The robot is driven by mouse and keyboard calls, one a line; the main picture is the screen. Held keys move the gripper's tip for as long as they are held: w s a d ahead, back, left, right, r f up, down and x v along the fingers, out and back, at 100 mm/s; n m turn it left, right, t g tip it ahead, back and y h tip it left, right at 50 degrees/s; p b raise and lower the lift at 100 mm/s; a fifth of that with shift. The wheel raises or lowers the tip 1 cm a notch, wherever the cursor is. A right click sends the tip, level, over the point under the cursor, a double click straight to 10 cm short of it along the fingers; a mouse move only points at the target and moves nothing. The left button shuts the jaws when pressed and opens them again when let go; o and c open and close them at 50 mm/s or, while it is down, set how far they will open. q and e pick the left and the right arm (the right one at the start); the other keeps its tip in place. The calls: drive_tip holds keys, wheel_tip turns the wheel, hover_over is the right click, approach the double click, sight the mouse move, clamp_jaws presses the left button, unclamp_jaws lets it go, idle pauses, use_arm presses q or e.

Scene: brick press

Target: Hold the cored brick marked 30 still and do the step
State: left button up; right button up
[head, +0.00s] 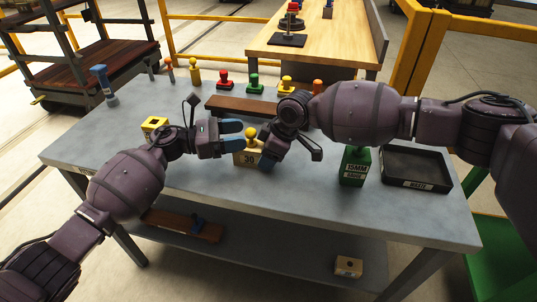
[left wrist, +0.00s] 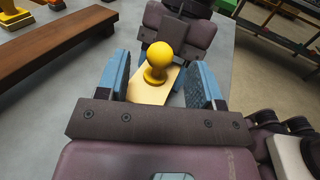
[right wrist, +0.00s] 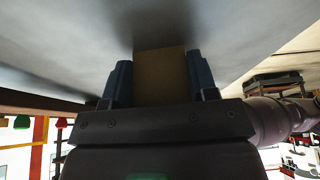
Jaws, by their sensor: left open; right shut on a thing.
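The pale brick marked 30 (head: 246,159) stands on the grey bench near its middle. A yellow round-knobbed piece (head: 250,133) stands upright on top of it; whether it sits in a core hole is hidden. My right gripper (right wrist: 158,78) is shut on the brick from the right side, and the brick (right wrist: 160,75) looks brown and shadowed in the right wrist view. My left gripper (head: 240,134) is open, its blue fingers reaching in from the left. In the left wrist view the yellow knob (left wrist: 159,56) is between the spread fingers, with clear gaps on both sides.
A yellow holed block (head: 154,125) lies left. Behind are a dark wooden board (head: 225,104) and knobbed pieces, including red (head: 224,79) and green (head: 254,83) ones. A green 15MM block (head: 354,168) and a black tray (head: 415,166) stand right. The front bench top is clear.

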use_arm(q)
drive_tip(key=shift+w+d, duration=0.1)
drive_tip(key=shift+d, duration=0.95)
clamp_jaws()
wheel_tip(320, 180, up, 9)
idle(1.8)
use_arm(e)
drive_tip(key=o, duration=1)
drive_tip(key=shift+c, duration=0.2)
